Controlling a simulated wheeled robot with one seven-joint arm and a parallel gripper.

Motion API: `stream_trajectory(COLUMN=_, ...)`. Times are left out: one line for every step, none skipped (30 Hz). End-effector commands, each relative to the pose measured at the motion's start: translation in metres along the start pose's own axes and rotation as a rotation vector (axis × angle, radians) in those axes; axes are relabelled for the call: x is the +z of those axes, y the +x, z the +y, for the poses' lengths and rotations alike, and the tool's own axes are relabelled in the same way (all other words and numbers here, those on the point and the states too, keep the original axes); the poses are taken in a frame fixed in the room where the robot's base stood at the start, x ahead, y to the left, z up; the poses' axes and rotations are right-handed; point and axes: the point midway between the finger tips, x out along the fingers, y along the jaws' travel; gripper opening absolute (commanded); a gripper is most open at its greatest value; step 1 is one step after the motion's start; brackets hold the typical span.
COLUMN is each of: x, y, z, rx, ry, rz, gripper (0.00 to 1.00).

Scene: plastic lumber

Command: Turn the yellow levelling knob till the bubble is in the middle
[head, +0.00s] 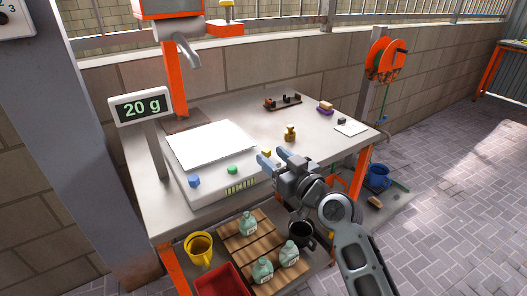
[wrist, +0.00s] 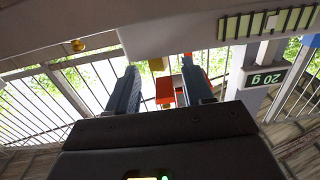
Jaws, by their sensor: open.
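The scale (head: 181,178) stands on the bench with a white plate on top. Its yellow levelling knob (head: 266,153) is at the right front corner, with a green knob (head: 232,170) and a blue knob (head: 194,181) further left. In the wrist view, upside down, a yellow piece that looks like this knob (wrist: 156,64) shows between my fingertips. My gripper (head: 273,157) is open and empty, its fingers close to the yellow knob; contact cannot be told. The striped level vial (wrist: 265,22) is on the scale's front; a pale patch, perhaps the bubble, shows near its middle.
A display (head: 142,107) on a post reads 20 g. A brass weight (head: 290,132) stands just beyond my gripper. A lower shelf holds bottles, a yellow mug (head: 199,249) and a red bin (head: 222,281).

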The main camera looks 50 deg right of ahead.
Motion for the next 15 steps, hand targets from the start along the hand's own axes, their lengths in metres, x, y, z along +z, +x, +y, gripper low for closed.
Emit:
stream_trajectory(x=-0.003, y=0.008, z=0.001, rx=0.001, ry=-0.001, rz=0.0, gripper=0.51)
stream_trajectory(x=-0.003, y=0.013, z=0.0, rx=0.0, ry=-0.002, rz=0.0, gripper=0.51)
stream_trajectory(x=-0.002, y=0.018, z=0.0, rx=0.0, ry=-0.002, rz=-0.001, gripper=0.51)
stream_trajectory(x=-0.002, y=0.022, z=0.0, rx=0.0, ry=-0.002, rz=-0.001, gripper=0.51)
stream_trajectory(x=-0.002, y=0.025, z=0.001, rx=0.001, ry=-0.002, rz=0.0, gripper=0.51)
stream_trajectory(x=-0.002, y=0.029, z=0.0, rx=0.001, ry=-0.001, rz=0.0, gripper=0.51)
stream_trajectory(x=-0.001, y=0.031, z=0.0, rx=0.001, ry=0.0, rz=-0.001, gripper=0.51)
stream_trajectory(x=-0.001, y=0.033, z=0.0, rx=0.001, ry=0.0, rz=0.0, gripper=0.51)
stream_trajectory(x=-0.001, y=0.035, z=0.0, rx=0.001, ry=0.0, rz=0.0, gripper=0.51)
stream_trajectory(x=-0.001, y=0.037, z=0.0, rx=0.001, ry=0.0, rz=-0.001, gripper=0.51)
stream_trajectory(x=0.0, y=0.038, z=0.0, rx=0.001, ry=0.0, rz=-0.001, gripper=0.51)
stream_trajectory(x=0.0, y=0.038, z=0.0, rx=0.001, ry=0.0, rz=-0.001, gripper=0.51)
stream_trajectory(x=0.0, y=0.039, z=0.0, rx=0.001, ry=0.0, rz=-0.001, gripper=0.51)
stream_trajectory(x=0.0, y=0.039, z=0.0, rx=0.001, ry=0.0, rz=-0.001, gripper=0.51)
stream_trajectory(x=0.001, y=0.039, z=0.0, rx=0.0, ry=0.0, rz=-0.001, gripper=0.51)
